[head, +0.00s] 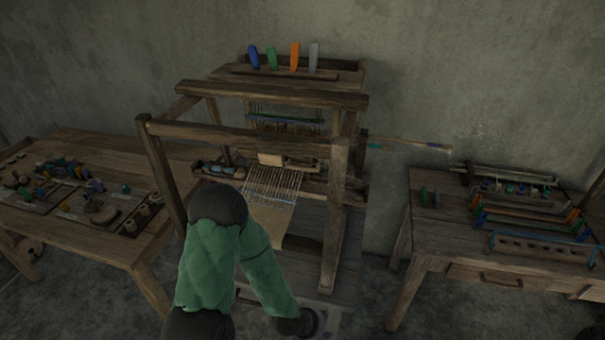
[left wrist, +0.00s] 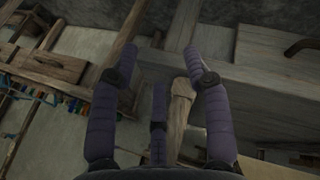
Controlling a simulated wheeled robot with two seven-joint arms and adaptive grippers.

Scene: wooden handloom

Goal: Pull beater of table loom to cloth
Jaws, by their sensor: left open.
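The wooden handloom (head: 262,134) stands in the middle of the head view against the wall. Inside its frame, pale warp threads (head: 272,185) run toward me into tan cloth (head: 270,222). A wooden crossbar (head: 300,164), which looks like the beater, lies behind the threads; a pale block is at its middle. My left arm covers part of the loom's front. My left gripper (head: 314,322) is low at the loom's front, apart from the crossbar. In the left wrist view its dark padded fingers (left wrist: 160,62) are spread. A round-ended wooden piece (left wrist: 180,95) shows between them; contact is unclear.
A left table (head: 140,262) holds yarn, spools and small trays. A right table (head: 430,232) holds racks of coloured bars. The loom's upright posts (head: 335,215) and upper beams (head: 265,95) bound the space around the threads. Floor is open between loom and right table.

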